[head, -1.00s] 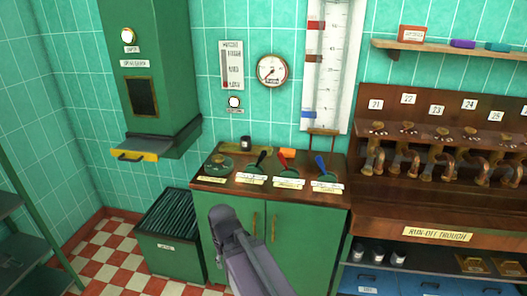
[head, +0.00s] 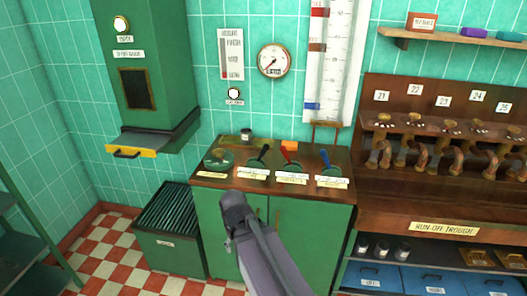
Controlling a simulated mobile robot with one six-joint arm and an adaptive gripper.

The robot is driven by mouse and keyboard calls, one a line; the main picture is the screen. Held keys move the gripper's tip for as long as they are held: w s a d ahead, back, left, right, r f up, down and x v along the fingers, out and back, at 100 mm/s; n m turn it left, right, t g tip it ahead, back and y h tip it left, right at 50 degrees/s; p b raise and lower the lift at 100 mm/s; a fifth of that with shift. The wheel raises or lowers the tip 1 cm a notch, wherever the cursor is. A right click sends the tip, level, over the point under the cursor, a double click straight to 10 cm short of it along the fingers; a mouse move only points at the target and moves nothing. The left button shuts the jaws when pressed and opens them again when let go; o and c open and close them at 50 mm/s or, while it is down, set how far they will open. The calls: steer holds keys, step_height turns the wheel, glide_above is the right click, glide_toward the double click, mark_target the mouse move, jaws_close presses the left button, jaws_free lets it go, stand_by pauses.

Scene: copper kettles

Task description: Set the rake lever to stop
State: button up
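Three levers stand on top of a green cabinet (head: 283,232): a black-handled lever (head: 261,157), a red-handled lever (head: 289,156) and a blue-handled lever (head: 326,162). Their handles lean at different angles. Each has pale label plates in front, too small to read, so I cannot tell which is the rake lever or where its stop mark lies. My arm rises from the bottom edge, its dark rounded end in front of the cabinet doors. No fingers show, so my gripper is not in view.
A slatted green bin (head: 168,228) stands left. A wooden rack with several taps (head: 437,155) and a run-off trough (head: 446,229) stands right. Checkered floor shows at lower left.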

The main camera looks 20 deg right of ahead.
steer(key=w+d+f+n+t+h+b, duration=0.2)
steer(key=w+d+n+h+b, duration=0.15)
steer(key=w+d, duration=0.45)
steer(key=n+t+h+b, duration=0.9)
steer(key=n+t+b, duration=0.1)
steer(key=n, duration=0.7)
glide_toward(263, 151)
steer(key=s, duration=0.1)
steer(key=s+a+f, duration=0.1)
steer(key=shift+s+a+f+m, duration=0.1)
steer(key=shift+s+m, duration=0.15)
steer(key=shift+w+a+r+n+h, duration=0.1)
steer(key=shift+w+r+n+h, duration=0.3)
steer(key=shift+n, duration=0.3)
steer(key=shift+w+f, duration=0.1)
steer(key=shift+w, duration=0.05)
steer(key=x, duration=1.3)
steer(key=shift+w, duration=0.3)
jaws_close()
